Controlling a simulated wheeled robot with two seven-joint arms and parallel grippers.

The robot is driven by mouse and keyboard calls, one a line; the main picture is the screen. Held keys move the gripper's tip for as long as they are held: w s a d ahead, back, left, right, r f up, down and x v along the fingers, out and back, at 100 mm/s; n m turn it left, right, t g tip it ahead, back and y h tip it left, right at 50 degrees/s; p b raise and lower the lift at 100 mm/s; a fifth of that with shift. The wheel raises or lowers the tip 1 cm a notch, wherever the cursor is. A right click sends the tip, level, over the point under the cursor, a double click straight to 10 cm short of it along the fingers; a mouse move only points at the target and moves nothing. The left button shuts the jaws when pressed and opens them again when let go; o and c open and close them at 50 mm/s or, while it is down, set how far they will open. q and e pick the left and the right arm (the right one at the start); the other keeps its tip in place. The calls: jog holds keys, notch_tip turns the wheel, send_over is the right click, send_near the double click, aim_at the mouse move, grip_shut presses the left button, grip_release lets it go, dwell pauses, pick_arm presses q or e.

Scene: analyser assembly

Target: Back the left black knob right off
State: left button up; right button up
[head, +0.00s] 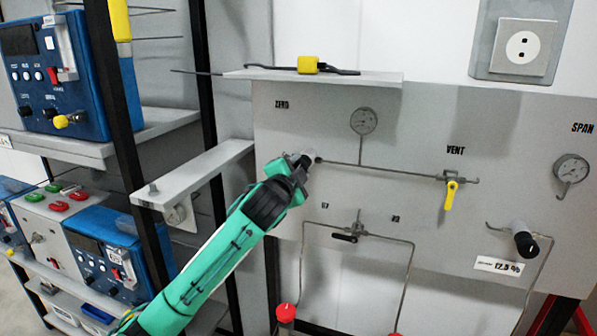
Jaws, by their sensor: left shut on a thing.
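My left gripper (303,163) reaches up from the lower left on its green arm to the grey panel (420,125), just below the ZERO label. It is shut at the left end of a thin pipe (405,171). The left black knob is mostly or wholly hidden by the gripper, so its thread and how far out it stands cannot be seen. Another black knob (525,243) with a grey body is on the right, below the SPAN gauge. My right gripper is not in view.
A gauge (363,121) and a yellow-handled vent valve (450,192) sit right of the gripper. A black-handled valve (346,237) is below. A shelf (340,77) above bears a yellow object (308,65). A rack with blue instruments (55,75) stands left.

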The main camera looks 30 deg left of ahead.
pick_arm(q)
jog(key=n, duration=0.5)
jog(key=shift+f, duration=0.1)
jog(key=shift+n, duration=0.4)
jog(key=o, duration=1)
jog(key=shift+s, duration=0.1)
jog(key=b+v, duration=0.5)
jog(key=v, duration=0.8)
jog(key=shift+s+d, duration=0.15)
jog(key=shift+s, duration=0.15)
